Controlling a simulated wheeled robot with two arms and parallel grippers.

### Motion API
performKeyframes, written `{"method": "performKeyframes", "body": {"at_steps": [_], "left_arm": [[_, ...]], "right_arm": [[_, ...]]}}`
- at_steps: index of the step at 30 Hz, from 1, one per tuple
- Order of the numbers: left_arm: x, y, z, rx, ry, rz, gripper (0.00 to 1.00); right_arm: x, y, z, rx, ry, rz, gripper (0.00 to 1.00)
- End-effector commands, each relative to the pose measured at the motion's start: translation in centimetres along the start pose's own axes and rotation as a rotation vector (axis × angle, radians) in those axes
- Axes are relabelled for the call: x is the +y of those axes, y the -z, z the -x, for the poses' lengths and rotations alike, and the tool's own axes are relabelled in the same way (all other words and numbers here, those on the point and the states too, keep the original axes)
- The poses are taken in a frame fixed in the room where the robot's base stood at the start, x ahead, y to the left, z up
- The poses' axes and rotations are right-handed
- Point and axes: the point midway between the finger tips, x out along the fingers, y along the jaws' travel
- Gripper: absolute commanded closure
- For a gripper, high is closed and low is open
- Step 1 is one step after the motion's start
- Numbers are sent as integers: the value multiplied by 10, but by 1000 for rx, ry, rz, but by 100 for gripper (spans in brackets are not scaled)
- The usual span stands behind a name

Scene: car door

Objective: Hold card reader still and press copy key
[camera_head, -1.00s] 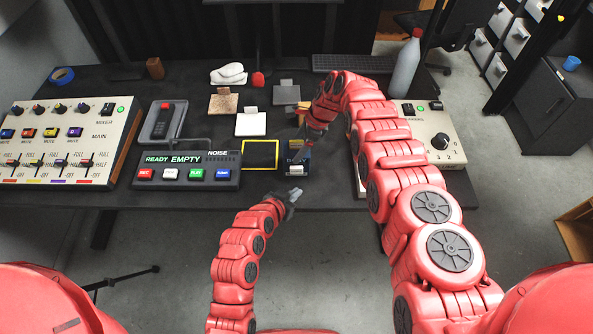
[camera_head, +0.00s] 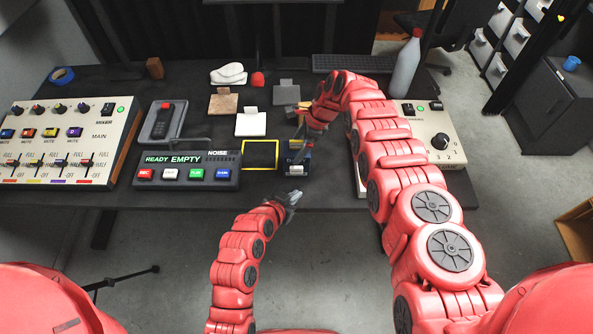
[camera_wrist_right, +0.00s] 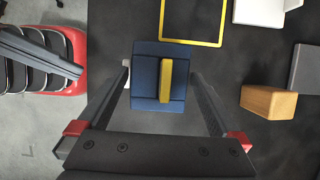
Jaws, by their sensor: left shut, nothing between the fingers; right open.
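A small dark blue device with a yellow bar across its top, which I take as the card reader (camera_head: 297,168), sits near the table's front edge. In the right wrist view the blue device (camera_wrist_right: 146,88) lies between the fingers of my open right gripper (camera_wrist_right: 161,82). The fingers stand on both sides of it; I cannot tell whether they touch it. In the head view my right gripper (camera_head: 304,142) comes down over its far side. My left gripper (camera_head: 294,198) is shut and empty, just in front of the device. No copy key label is readable.
A yellow square outline (camera_head: 260,141) is left of the device. A READY EMPTY panel (camera_head: 188,184) and a mixer (camera_head: 70,170) stand further left. A wooden block (camera_wrist_right: 268,102) is near my right gripper. A knob box (camera_head: 423,121) stands right, behind my arm.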

Motion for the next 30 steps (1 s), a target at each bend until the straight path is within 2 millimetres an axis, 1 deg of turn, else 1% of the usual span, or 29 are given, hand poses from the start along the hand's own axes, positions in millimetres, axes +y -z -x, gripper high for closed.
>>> {"method": "performKeyframes", "body": {"at_steps": [4, 11, 18, 24, 30], "left_arm": [[0, 0, 0, 0, 0, 0, 100], [0, 0, 0, 0, 0, 0, 100], [0, 0, 0, 0, 0, 0, 100], [0, 0, 0, 0, 0, 0, 100], [0, 0, 0, 0, 0, 0, 100]], "right_arm": [[-2, -1, 8, -3, 2, 1, 0], [0, 1, 32, 2, 0, -1, 0], [-2, 0, 80, 2, 5, 0, 0], [-2, 0, 110, 1, 4, 1, 0], [0, 0, 119, 0, -2, 0, 0]]}}
